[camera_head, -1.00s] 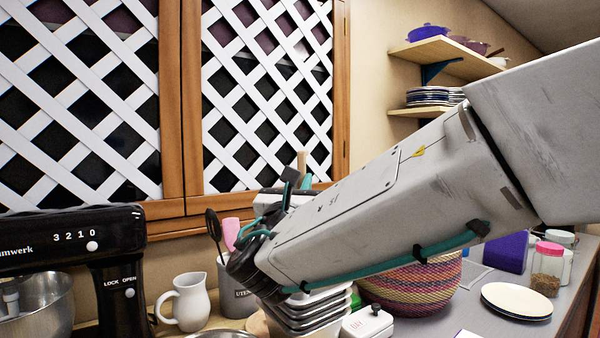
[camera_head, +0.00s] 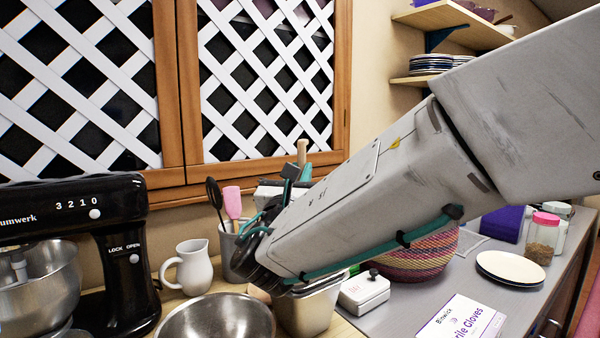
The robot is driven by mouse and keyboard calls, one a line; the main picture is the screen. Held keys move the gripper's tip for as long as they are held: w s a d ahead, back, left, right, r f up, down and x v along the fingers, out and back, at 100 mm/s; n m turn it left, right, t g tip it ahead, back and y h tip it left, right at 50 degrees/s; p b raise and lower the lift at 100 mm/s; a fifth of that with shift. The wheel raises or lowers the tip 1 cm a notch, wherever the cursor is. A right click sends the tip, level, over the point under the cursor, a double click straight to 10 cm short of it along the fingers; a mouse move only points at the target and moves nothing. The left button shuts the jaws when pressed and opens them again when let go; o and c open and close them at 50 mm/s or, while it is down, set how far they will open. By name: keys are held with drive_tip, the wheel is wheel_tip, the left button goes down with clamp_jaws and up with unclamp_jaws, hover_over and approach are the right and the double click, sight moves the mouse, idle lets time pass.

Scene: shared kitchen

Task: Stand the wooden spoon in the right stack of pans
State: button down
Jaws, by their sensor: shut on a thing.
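A pale wooden handle (camera_head: 302,152), which looks like the wooden spoon's, stands nearly upright behind my arm. Its lower part is hidden by my wrist. My gripper (camera_head: 262,262) points down and left, its fingers mostly hidden behind the dark wrist; it is shut, apparently on the spoon. A stack of square steel pans (camera_head: 308,314) stands on the counter just below and right of my wrist. My arm covers its top rim, so I cannot tell whether the spoon's lower end is inside it. A second stack is not clearly seen.
A steel bowl (camera_head: 215,322) stands left of the pans. A utensil crock (camera_head: 238,262) is behind my wrist, with a white jug (camera_head: 188,268) and black mixer (camera_head: 125,255) further left. A white box (camera_head: 364,292), woven basket (camera_head: 420,255) and gloves box (camera_head: 465,322) are right.

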drive_tip(key=c, duration=1.3)
unclamp_jaws()
drive_tip(key=v, duration=0.7)
drive_tip(key=shift+s+f, duration=0.1)
drive_tip(key=shift+s, duration=0.25)
